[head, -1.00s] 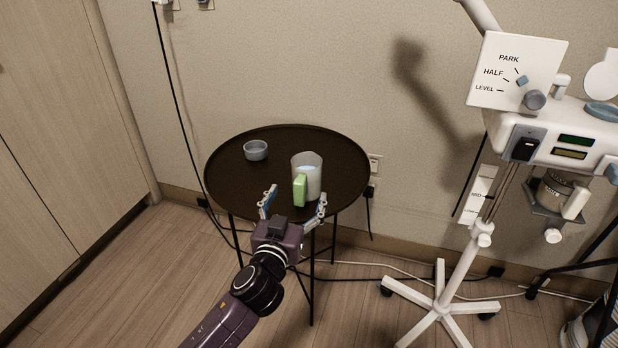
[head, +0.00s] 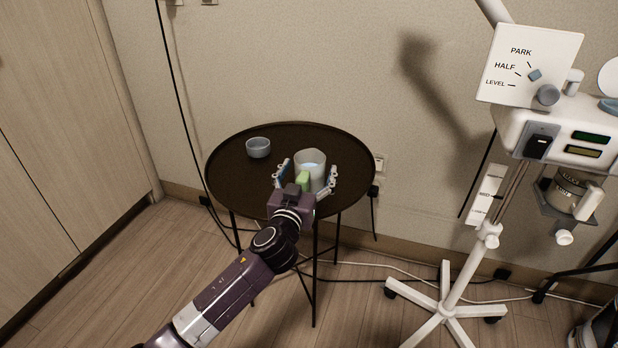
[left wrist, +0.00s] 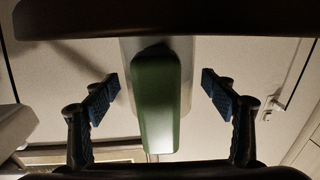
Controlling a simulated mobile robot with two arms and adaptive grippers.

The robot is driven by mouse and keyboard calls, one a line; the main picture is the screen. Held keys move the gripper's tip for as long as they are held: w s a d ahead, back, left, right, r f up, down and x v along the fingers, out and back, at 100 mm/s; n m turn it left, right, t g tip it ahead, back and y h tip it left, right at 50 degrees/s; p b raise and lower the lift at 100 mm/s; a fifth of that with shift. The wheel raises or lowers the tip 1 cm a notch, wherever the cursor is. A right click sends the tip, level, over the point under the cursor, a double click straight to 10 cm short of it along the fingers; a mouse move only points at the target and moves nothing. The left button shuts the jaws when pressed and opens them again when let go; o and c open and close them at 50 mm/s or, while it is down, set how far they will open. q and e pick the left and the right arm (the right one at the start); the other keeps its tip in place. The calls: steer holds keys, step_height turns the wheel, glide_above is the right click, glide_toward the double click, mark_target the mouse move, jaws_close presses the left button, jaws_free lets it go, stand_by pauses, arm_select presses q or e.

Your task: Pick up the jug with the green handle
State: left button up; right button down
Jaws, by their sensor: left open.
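The jug (head: 314,160) is a pale translucent cup standing upright on a dark round table (head: 232,185). Its green handle (head: 303,180) faces my left arm. My left gripper (head: 306,177) is open, with one finger on each side of the handle and no visible contact. In the left wrist view the green handle (left wrist: 156,100) hangs between the two blue-padded fingers (left wrist: 163,95), with gaps on both sides. The pale jug body (left wrist: 187,70) shows behind the handle. The lower part of the handle is partly hidden by my gripper in the head view. My right gripper is not in view.
A small grey bowl (head: 258,148) stands on the table, left of the jug. A white wheeled stand (head: 455,290) with a control box (head: 560,135) and dial sign (head: 530,65) is to the right. Cables run along the floor and wall behind.

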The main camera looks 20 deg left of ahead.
arm_select(q)
steer(key=shift+c, duration=0.2)
steer(key=shift+r, duration=0.1)
jaws_close()
stand_by(0.4)
steer(key=shift+r, duration=0.1)
